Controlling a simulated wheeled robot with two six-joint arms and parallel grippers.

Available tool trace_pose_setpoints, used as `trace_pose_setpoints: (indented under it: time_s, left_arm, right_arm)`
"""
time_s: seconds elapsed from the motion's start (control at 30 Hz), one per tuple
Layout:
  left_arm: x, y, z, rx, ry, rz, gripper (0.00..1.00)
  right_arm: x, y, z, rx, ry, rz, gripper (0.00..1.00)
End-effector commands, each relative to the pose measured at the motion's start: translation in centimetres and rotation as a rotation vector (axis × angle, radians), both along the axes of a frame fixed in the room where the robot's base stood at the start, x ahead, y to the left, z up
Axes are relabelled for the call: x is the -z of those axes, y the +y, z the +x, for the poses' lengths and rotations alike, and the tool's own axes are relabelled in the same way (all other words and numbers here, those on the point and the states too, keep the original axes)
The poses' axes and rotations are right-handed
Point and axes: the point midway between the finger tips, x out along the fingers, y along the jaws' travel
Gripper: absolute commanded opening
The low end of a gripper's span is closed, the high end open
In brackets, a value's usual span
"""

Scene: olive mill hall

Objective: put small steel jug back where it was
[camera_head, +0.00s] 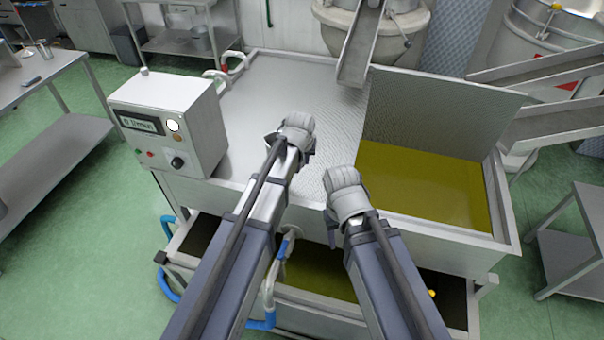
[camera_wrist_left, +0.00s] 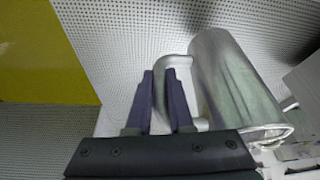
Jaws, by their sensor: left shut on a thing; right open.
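The small steel jug (camera_wrist_left: 235,85) shows in the left wrist view, its rounded body to the right and its handle to the left. My left gripper (camera_wrist_left: 163,95) is shut on the jug's handle, one finger on each side of it. In the head view my left gripper (camera_head: 278,142) is over the perforated metal top, and its wrist hides the jug there. My right gripper (camera_head: 331,226) is open and empty above the front of the machine; its fingers are mostly hidden by its wrist.
The perforated top (camera_head: 255,95) is mostly bare. A control box (camera_head: 165,120) with display and knob stands at its left. A basin of yellow-green oil (camera_head: 430,190) lies to the right, with a raised perforated lid (camera_head: 435,115) behind. A metal chute (camera_head: 360,45) comes down at the back.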

Motion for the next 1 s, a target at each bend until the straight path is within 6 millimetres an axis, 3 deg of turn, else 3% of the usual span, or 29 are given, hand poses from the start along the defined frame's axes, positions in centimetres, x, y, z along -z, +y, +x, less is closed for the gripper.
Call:
trace_pose_setpoints:
  time_s: [0.17, 0.5, 0.93, 0.97, 1.0]
  left_arm:
    - [0.3, 0.0, 0.0, 0.000, 0.000, 0.000, 0.00]
    - [3.8, 0.0, 0.0, 0.000, -0.001, 0.000, 0.00]
    - [4.1, 0.0, 0.0, 0.000, 0.000, 0.000, 0.00]
    - [4.0, 0.0, 0.0, 0.000, 0.000, 0.000, 0.22]
    - [4.0, 0.0, 0.0, 0.000, 0.000, 0.000, 0.26]
  right_arm:
    - [0.3, 0.0, 0.0, -0.001, 0.000, 0.000, 0.50]
    - [3.9, 0.0, 0.0, -0.007, 0.000, -0.002, 0.50]
    - [4.1, 0.0, 0.0, -0.009, 0.000, -0.002, 0.50]
    - [4.0, 0.0, 0.0, -0.009, 0.000, -0.002, 0.50]
    - [4.0, 0.0, 0.0, -0.009, 0.000, -0.002, 0.50]
